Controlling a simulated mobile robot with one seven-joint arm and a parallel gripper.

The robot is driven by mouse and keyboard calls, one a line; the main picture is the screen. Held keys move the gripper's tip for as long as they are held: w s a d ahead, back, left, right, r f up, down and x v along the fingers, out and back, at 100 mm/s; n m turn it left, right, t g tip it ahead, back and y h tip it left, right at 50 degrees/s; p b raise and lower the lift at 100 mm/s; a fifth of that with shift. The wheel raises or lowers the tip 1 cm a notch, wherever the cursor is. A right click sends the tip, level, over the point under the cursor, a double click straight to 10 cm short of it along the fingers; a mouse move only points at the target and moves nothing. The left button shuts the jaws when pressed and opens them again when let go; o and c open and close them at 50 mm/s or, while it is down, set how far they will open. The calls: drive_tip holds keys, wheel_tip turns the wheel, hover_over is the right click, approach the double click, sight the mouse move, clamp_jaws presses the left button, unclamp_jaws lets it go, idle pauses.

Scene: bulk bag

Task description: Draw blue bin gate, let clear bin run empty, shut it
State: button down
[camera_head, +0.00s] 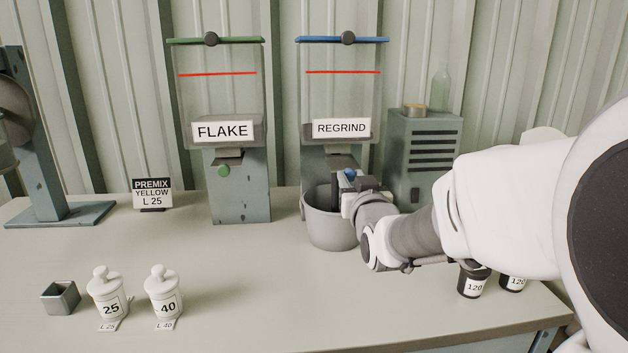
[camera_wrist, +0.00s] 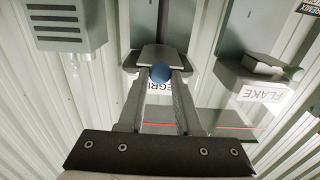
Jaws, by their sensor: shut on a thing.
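The clear bin (camera_head: 342,92) with the blue lid (camera_head: 365,39) stands against the back wall, labelled REGRIND (camera_head: 341,128). A grey layer shows low in it, partly behind the label; its exact level is hard to tell. The gate's blue knob (camera_head: 350,174) is below the bin and also shows in the wrist view (camera_wrist: 161,73). My gripper (camera_head: 352,183) is shut on this knob, with a finger on each side in the wrist view (camera_wrist: 160,80). A grey gate plate (camera_wrist: 163,55) lies just beyond the knob. How far it is drawn I cannot tell.
A grey bucket (camera_head: 330,226) stands under the REGRIND bin, partly behind my gripper. The FLAKE bin (camera_head: 218,95) with its green knob (camera_head: 223,171) is to the left. A vented grey box (camera_head: 425,150) stands to the right. White jars (camera_head: 108,290) sit at the front left.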

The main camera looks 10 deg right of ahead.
drive_tip(key=shift+s+f, duration=0.1)
drive_tip(key=shift+f, duration=0.05)
drive_tip(key=c, duration=0.6)
unclamp_jaws()
drive_tip(key=shift+s, duration=0.1)
drive_tip(key=s+b, duration=0.6)
drive_tip(key=s, duration=1.1)
drive_tip(key=shift+s, duration=0.2)
